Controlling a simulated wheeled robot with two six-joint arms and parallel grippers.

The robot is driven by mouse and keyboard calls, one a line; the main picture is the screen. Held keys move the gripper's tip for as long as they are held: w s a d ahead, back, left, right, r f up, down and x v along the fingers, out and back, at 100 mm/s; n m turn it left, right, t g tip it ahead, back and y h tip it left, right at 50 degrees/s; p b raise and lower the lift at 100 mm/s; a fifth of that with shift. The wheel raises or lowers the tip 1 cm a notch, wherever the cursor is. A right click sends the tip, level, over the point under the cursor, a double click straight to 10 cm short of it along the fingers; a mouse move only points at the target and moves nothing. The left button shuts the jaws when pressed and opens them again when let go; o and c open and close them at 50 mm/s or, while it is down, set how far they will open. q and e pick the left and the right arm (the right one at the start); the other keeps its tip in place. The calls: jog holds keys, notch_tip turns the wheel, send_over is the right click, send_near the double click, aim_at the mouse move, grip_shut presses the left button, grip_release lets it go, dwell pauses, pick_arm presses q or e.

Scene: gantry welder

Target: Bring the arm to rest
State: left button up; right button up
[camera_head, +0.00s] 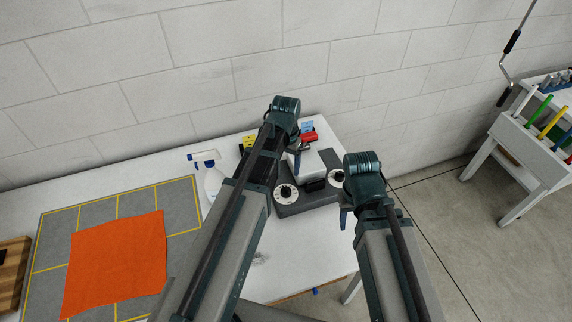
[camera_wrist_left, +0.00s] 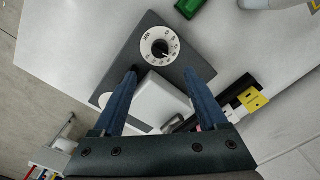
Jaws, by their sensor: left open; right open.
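My left gripper (camera_head: 298,155) hangs from the arm that reaches over the table, above a dark grey control box (camera_head: 305,201). In the left wrist view its two blue fingers (camera_wrist_left: 159,74) are apart with nothing held between them. A white block (camera_wrist_left: 162,104) on the box shows between and beneath the fingers. A white dial (camera_wrist_left: 160,47) on the box lies just beyond the fingertips. My right gripper (camera_head: 345,216) is at the right edge of the table, beside the box. Its fingers are small and partly hidden by the wrist in the head view.
An orange cloth (camera_head: 115,265) lies on a grey mat (camera_head: 58,232) with yellow lines. A white spray bottle (camera_head: 212,182) stands left of my left arm. A wooden board (camera_head: 12,268) is at far left. A rack with coloured handles (camera_head: 535,125) stands right, across open floor.

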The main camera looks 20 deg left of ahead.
pick_arm(q)
jog(key=shift+r+p, duration=0.35)
jog(key=shift+r, duration=0.4)
pick_arm(e)
jog(key=shift+r, duration=0.75)
pick_arm(q)
jog(key=s+d+f+b, duration=0.4)
jog(key=s+d, duration=0.1)
jog(key=s, duration=0.2)
jog(key=s+d+f+m+y+b, duration=0.1)
jog(key=s+d+f+b, duration=0.3)
jog(key=s, duration=0.3)
jog(key=shift+s+d+f+m+b, duration=0.3)
jog(key=shift+s+d+b, duration=0.05)
jog(key=shift+d, duration=0.35)
pick_arm(e)
notch_tip(320, 180, down, 9)
jog(key=shift+r, duration=0.15)
